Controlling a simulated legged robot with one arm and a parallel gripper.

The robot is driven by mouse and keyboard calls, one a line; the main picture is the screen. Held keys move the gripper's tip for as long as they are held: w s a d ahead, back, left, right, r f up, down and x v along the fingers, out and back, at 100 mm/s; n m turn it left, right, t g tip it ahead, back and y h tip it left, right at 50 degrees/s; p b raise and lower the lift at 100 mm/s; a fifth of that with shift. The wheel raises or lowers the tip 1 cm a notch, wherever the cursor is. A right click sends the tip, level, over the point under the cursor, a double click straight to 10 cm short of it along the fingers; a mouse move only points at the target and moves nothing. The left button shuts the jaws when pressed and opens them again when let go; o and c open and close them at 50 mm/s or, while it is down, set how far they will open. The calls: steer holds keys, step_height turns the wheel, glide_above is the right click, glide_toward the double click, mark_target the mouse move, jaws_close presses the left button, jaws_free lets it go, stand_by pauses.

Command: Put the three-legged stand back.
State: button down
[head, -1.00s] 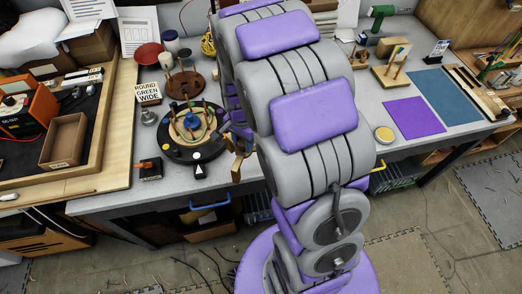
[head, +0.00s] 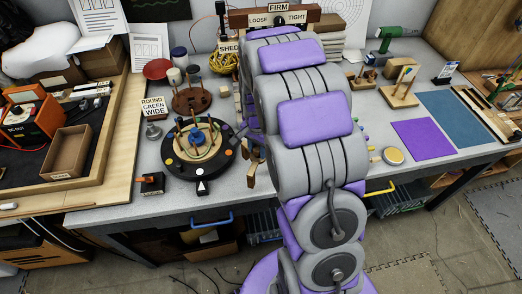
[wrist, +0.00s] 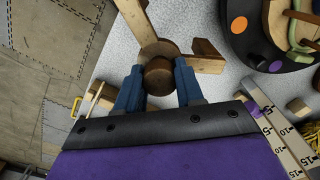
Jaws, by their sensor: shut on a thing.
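The three-legged stand (wrist: 205,64) is wooden, with pale legs spreading from a round brown hub. In the wrist view my gripper's (wrist: 158,86) two blue fingers are shut on its round dark-brown knob. The stand is over the grey worktop near its front edge; I cannot tell whether its feet touch. In the head view part of the stand (head: 253,166) shows just right of the black round base (head: 175,163). My arm hides the rest of it and most of the gripper.
The black base carries upright pegs and coiled cane. A ROUND GREEN WIDE sign (head: 153,107) stands to its left. A marked scale strip (wrist: 283,135) lies right of the gripper. A purple mat (head: 417,138) and a round yellow-topped tin (head: 393,156) lie right of my arm.

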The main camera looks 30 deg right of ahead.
steer(key=f, duration=0.1)
steer(key=w+d+f+b, duration=0.1)
steer(key=w+d+f, duration=0.1)
steer(key=shift+f, duration=0.35)
steer(key=c, duration=0.7)
jaws_free()
steer(key=shift+f, duration=0.1)
step_height(320, 180, up, 12)
steer(key=p, duration=0.2)
steer(key=s+a+r+n, duration=0.3)
steer(key=s+a+n, duration=0.1)
steer(key=s, duration=0.7)
steer(key=s+a+r+n+g, duration=0.1)
steer(key=s+a+r+n, duration=0.2)
steer(key=s, duration=0.7)
steer(key=s+a+r+n, duration=0.3)
steer(key=s+a+n, duration=0.2)
steer(key=s, duration=0.6)
steer(key=shift+s+a+g, duration=0.3)
steer(key=shift+s+g, duration=0.05)
steer(key=shift+g, duration=0.05)
